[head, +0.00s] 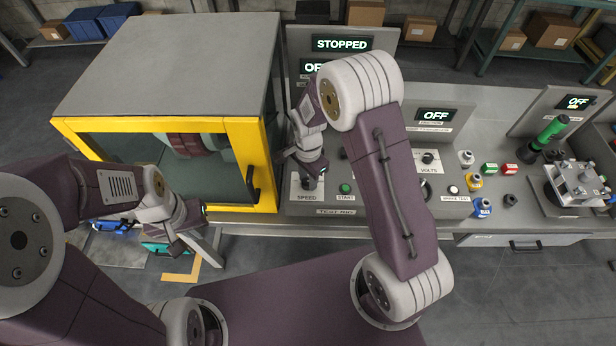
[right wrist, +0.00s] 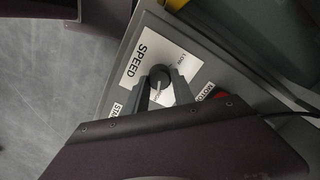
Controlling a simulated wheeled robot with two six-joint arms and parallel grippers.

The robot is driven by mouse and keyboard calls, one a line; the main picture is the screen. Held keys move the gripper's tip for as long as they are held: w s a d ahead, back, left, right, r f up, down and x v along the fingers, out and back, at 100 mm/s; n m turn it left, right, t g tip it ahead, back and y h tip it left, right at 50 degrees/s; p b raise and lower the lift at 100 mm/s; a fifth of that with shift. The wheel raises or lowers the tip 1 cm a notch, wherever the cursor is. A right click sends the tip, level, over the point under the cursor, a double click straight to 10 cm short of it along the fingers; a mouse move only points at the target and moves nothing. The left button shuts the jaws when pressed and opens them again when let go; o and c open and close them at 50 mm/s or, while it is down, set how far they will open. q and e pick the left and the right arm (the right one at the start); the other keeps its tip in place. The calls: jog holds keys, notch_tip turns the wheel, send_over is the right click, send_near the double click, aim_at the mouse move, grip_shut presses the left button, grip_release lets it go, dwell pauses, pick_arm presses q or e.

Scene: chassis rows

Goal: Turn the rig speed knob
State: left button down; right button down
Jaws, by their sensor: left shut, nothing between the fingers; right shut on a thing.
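The speed knob (right wrist: 158,76) is a dark round knob with a pale pointer line on a white plate marked SPEED, with LOW printed beside it. My right gripper (right wrist: 161,86) has its fingers on either side of the knob and is shut on it. In the head view the right gripper (head: 311,170) reaches down to the knob (head: 308,184) at the panel's left end, above the SPEED label. My left gripper (head: 177,245) is shut and empty, low in front of the yellow-framed cabinet. The test rig display (head: 342,44) reads STOPPED.
The yellow-framed cabinet (head: 165,205) stands close left of the knob. A green START button (head: 345,188) sits just right of it. Further right on the bench are coloured parts, a green-handled tool (head: 552,130) and a metal fixture (head: 578,182).

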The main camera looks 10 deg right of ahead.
jog(key=shift+w+m, duration=0.1)
jog(key=shift+m, duration=0.2)
dwell(0.4)
jog(key=c, duration=1.1)
grip_release()
jog(key=shift+o, duration=0.2)
jog(key=shift+r, duration=0.1)
notch_tip(320, 180, up, 9)
jog(key=shift+f, duration=0.2)
jog(key=shift+r, duration=0.15)
